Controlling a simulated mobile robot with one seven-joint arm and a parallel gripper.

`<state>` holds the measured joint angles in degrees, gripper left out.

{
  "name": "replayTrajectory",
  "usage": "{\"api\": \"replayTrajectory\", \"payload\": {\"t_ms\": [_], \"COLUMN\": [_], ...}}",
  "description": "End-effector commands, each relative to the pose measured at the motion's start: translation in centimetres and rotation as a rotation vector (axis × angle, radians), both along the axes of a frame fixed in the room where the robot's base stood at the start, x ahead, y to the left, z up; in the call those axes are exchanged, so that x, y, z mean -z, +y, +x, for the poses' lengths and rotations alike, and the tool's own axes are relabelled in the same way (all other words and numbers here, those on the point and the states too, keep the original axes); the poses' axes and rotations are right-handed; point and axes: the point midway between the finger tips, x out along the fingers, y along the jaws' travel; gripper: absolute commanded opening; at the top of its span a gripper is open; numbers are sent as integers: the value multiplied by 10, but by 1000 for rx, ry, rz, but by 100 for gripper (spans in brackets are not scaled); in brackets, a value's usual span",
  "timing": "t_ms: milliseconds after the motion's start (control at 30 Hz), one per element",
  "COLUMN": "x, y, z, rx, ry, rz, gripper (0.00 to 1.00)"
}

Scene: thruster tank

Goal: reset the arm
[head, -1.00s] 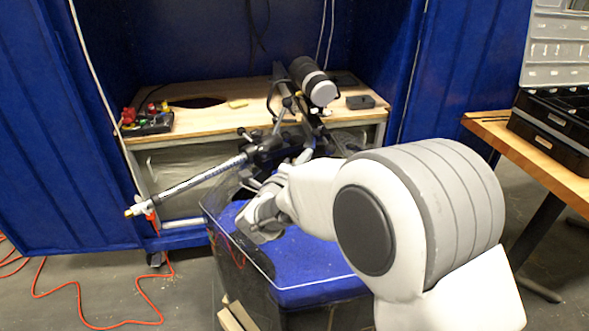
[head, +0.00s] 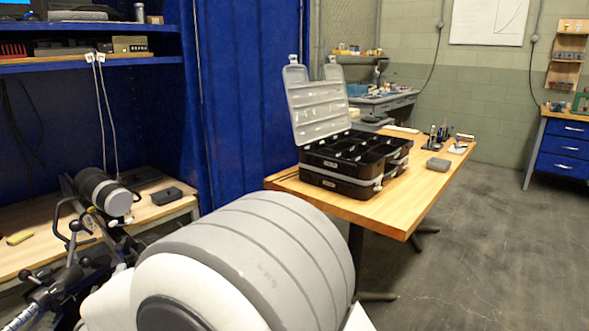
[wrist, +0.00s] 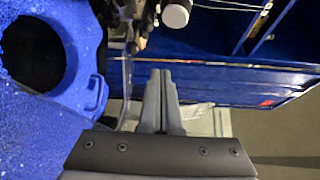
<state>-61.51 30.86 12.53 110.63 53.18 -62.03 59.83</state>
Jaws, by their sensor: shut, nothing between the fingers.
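My gripper (wrist: 162,90) shows in the wrist view with its two fingers together and nothing between them. It points toward the thruster rig, and a white cylinder end (wrist: 176,14) shows beyond the fingertips. In the head view my arm's large white and grey joint fills the bottom middle, and the gripper is out of that picture. The thruster (head: 103,190), a black cylinder with a white end, is mounted on the rig at the left.
In the wrist view a blue surface (wrist: 30,135) with a round dark opening lies at the left. In the head view a wooden table (head: 400,215) holds an open black toolbox (head: 340,185). Blue drawers (head: 562,150) stand at the far right, with open floor between.

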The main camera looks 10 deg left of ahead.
Motion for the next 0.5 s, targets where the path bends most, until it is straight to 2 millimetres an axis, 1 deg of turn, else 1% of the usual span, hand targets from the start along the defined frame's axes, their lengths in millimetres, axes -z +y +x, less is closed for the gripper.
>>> {"api": "replayTrajectory", "payload": {"t_ms": [33, 100, 167, 200, 267, 300, 367, 400, 467, 500], "x": [-19, -37, -51, -59, -69, -75, -83, -87, -92, -93], "y": [-15, -35, -54, -67, -90, -106, -132, -150, -178, -198], "z": [19, 37, 50, 57, 66, 70, 75, 77, 77, 76], "rx": [-18, -60, -94, -116, -146, -166, -195, -213, -238, -254], "ry": [-10, -22, -33, -40, -52, -58, -65, -70, -74, -73], "rz": [-37, -111, -178, -226, -300, -352, -432, -487, -571, -629], "gripper": [0, 0, 0, 0, 0, 0, 0, 0, 0, 0]}}
